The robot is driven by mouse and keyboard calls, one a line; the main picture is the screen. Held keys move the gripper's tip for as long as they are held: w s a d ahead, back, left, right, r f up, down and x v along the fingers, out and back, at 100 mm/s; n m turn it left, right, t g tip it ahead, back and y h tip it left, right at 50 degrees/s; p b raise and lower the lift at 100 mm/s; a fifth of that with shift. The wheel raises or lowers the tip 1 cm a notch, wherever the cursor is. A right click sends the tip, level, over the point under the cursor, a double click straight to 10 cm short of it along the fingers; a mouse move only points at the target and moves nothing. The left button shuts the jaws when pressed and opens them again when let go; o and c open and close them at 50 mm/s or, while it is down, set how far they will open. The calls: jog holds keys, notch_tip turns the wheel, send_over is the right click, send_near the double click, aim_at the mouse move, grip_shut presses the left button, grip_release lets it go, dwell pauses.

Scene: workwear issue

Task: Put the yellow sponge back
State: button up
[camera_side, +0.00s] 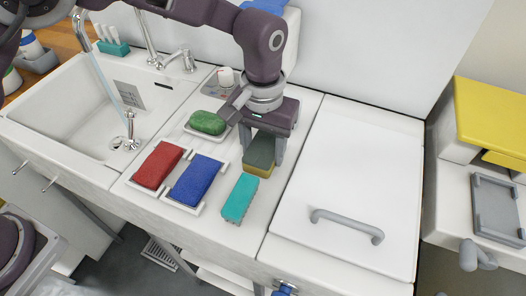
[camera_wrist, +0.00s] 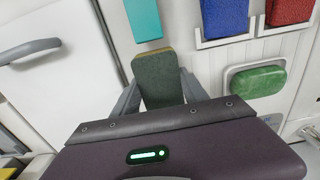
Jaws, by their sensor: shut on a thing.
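The yellow sponge (camera_side: 259,158) has a dark green-grey scouring top and a thin yellow layer beneath. My gripper (camera_side: 262,150) is above the counter and shut on this sponge, with one finger on each side. In the wrist view the sponge (camera_wrist: 158,80) shows its dark face between the two fingers (camera_wrist: 158,95), with a yellow edge at its far end. Whether it touches the counter I cannot tell. A red sponge (camera_side: 158,165) and a blue sponge (camera_side: 198,180) sit in white holders. A teal sponge (camera_side: 240,198) lies on the counter in front of my gripper.
A green soap bar (camera_side: 207,122) lies in a white dish behind the holders. A sink (camera_side: 75,110) with running water is at the left. A white lid (camera_side: 350,180) with a grey handle (camera_side: 347,226) is at the right. Bare counter lies around the teal sponge.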

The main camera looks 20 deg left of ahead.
aim_at(263, 148)
jog(key=shift+f, duration=0.75)
jog(key=o, duration=1.3)
jog(key=shift+f, duration=0.1)
notch_tip(263, 148, up, 12)
jog(key=shift+r, duration=0.2)
jog(key=shift+a, duration=0.1)
